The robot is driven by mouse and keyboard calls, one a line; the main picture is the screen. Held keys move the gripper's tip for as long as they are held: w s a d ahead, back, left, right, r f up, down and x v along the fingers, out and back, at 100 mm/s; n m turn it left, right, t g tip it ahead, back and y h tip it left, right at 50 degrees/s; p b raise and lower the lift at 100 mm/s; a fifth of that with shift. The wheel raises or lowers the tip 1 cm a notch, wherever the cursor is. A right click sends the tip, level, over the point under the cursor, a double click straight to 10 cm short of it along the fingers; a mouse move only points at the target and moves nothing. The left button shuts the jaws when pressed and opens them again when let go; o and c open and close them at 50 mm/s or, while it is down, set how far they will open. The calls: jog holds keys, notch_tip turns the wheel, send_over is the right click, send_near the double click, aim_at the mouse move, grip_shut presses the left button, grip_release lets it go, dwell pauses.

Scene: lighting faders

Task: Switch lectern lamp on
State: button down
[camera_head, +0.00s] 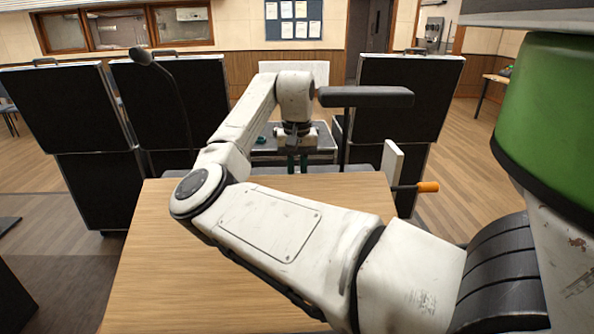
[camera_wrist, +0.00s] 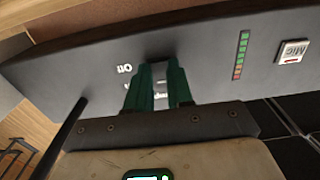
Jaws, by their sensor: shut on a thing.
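The lectern lamp (camera_head: 365,97) shows in the head view as a dark horizontal bar on a thin post, with no glow visible. My gripper (camera_head: 297,163) reaches down beyond the lectern top, small and partly hidden by my arm. In the wrist view my gripper's green fingers (camera_wrist: 157,85) are at a dark panel (camera_wrist: 205,65), shut on a small switch. The fingers cover most of the switch, so its position cannot be told. A white "On" label (camera_wrist: 125,69) shows upside down just left of the fingers.
On the panel's right are a coloured level strip (camera_wrist: 242,55) and a MIC button (camera_wrist: 291,50). A dark post (camera_wrist: 70,125) stands left of my gripper. The wooden lectern top (camera_head: 150,250) lies under my arm. A gooseneck microphone (camera_head: 142,56) and an orange handle (camera_head: 428,187) flank it.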

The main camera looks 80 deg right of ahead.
jog(key=shift+r, duration=0.1)
jog(key=p, duration=0.1)
jog(key=y+p, duration=0.1)
jog(key=p, duration=0.1)
jog(key=shift+d+r, duration=0.2)
jog(key=shift+r, duration=0.1)
jog(key=y+p, duration=0.1)
jog(key=p, duration=0.2)
jog(key=shift+w+d+g+p, duration=0.1)
jog(key=shift+d+g+p, duration=0.05)
jog(key=shift+g+p, duration=0.2)
jog(key=shift+f+y+p, duration=0.2)
jog(key=shift+y+p, duration=0.1)
jog(key=shift+p, duration=0.15)
jog(key=shift+f, duration=0.1)
jog(key=c, duration=1)
grip_release()
jog(key=v, duration=1)
jog(key=shift+d+r, duration=0.3)
jog(key=shift+r, duration=0.05)
